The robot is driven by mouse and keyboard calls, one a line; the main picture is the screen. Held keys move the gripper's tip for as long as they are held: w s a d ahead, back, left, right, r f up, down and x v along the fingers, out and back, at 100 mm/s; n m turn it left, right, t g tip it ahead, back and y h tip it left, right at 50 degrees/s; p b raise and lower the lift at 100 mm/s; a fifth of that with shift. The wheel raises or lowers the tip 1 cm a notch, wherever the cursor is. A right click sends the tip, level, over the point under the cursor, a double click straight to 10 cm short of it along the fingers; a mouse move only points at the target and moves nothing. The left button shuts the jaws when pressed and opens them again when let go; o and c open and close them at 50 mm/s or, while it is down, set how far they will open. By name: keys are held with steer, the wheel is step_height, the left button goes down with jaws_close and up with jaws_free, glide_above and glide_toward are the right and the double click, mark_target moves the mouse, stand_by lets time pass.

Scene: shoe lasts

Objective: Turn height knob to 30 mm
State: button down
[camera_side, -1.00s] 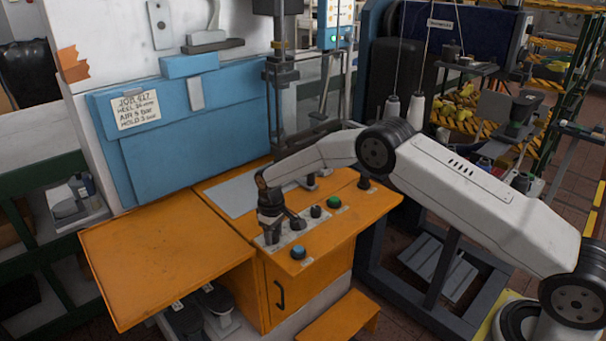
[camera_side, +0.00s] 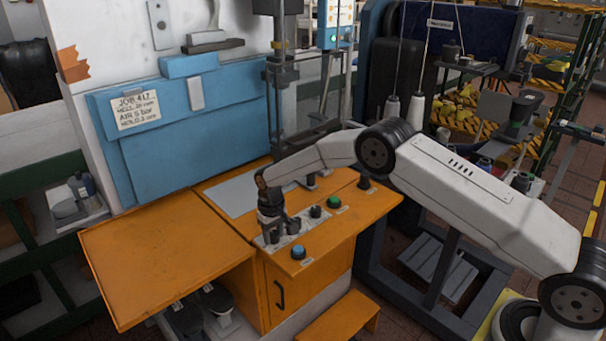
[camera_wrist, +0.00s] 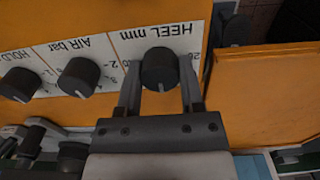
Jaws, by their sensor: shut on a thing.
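The height knob is the black round knob (camera_wrist: 158,68) under the upside-down "HEEL mm" label (camera_wrist: 157,30) in the wrist view. My gripper (camera_wrist: 160,85) has one finger on each side of it and is shut on it. A pale pointer line faces down in that picture, towards my gripper's palm. Scale figures beside the knob are partly covered by the fingers, so I cannot read the setting. In the side view my gripper (camera_side: 274,234) reaches down to the left end of the white knob panel, hiding the knob. A job card (camera_side: 135,110) hangs on the blue cover.
An "AIR bar" knob (camera_wrist: 79,77) and a "HOLD" knob (camera_wrist: 20,84) sit beside the height knob. A blue button (camera_side: 298,252), a green button (camera_side: 334,202) and a black knob (camera_side: 364,183) stand on the orange console (camera_side: 345,235). An orange shelf (camera_side: 165,255) extends left.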

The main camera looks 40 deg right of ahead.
mark_target(277, 234)
steer(key=shift+c, duration=1.1)
jaws_free()
steer(key=shift+r, duration=0.1)
steer(key=shift+r, duration=3.85)
steer(key=shift+s+r, duration=0.1)
steer(key=shift+s+d+r, duration=0.2)
steer(key=shift+s+r, duration=0.25)
steer(key=s+d+r+t, duration=0.1)
steer(key=s+r, duration=0.2)
steer(key=s, duration=1.2)
steer(key=s+d+r+t, duration=0.1)
steer(key=s+d+r, duration=0.1)
steer(key=s, duration=1.3)
steer(key=shift+s+d+r+t, duration=0.15)
steer(key=shift+d+r+t, duration=0.15)
steer(key=shift+r, duration=0.45)
